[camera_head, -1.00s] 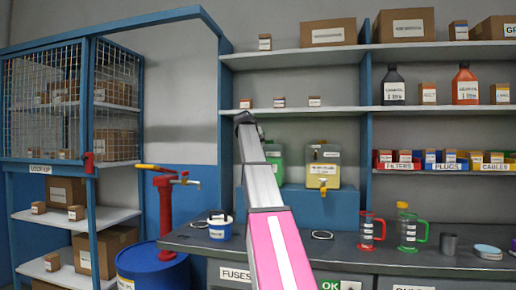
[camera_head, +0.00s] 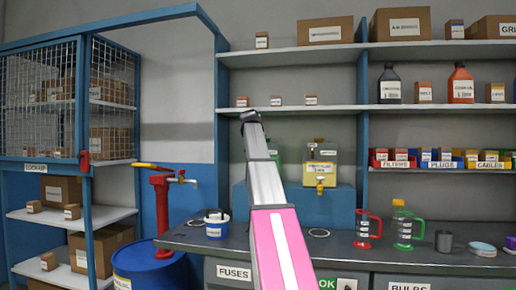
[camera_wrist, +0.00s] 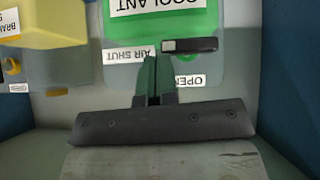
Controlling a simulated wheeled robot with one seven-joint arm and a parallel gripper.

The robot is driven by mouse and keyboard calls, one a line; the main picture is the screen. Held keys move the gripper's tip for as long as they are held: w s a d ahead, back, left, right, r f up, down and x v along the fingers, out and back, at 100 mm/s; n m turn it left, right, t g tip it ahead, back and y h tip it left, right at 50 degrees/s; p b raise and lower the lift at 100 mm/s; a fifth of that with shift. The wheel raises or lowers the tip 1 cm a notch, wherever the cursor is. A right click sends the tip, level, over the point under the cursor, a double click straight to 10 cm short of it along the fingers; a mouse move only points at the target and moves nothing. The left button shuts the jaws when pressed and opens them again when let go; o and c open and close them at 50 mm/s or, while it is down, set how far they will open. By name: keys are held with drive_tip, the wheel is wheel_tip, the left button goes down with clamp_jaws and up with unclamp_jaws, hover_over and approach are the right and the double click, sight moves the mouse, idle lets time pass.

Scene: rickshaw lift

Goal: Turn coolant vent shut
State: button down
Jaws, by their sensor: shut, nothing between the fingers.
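The green coolant container (camera_wrist: 190,20) fills the top of the wrist view, its label upside down. A black vent lever (camera_wrist: 198,45) with a pale patch lies crosswise on its front. An "AIR SHUT" label (camera_wrist: 128,55) is left of the lever, and an "OPEN" label (camera_wrist: 188,81) is below it. My gripper (camera_wrist: 153,68) is shut and empty, its fingertips just left of and below the lever in the picture; I cannot tell whether they touch. In the head view a sliver of the green container (camera_head: 274,152) shows behind my arm; the gripper is hidden there.
A yellow container (camera_head: 321,160) with a tap stands right of the coolant on a blue stand (camera_head: 335,208); it also shows in the wrist view (camera_wrist: 60,22). The workbench (camera_head: 195,240) holds a white-and-blue tub (camera_head: 216,226) and measuring jugs. A red pump (camera_head: 163,205) stands left.

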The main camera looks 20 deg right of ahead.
drive_tip(key=shift+a, duration=0.1)
drive_tip(key=w+r+v, duration=0.2)
drive_tip(key=v, duration=1.1)
drive_tip(key=shift+d, duration=0.3)
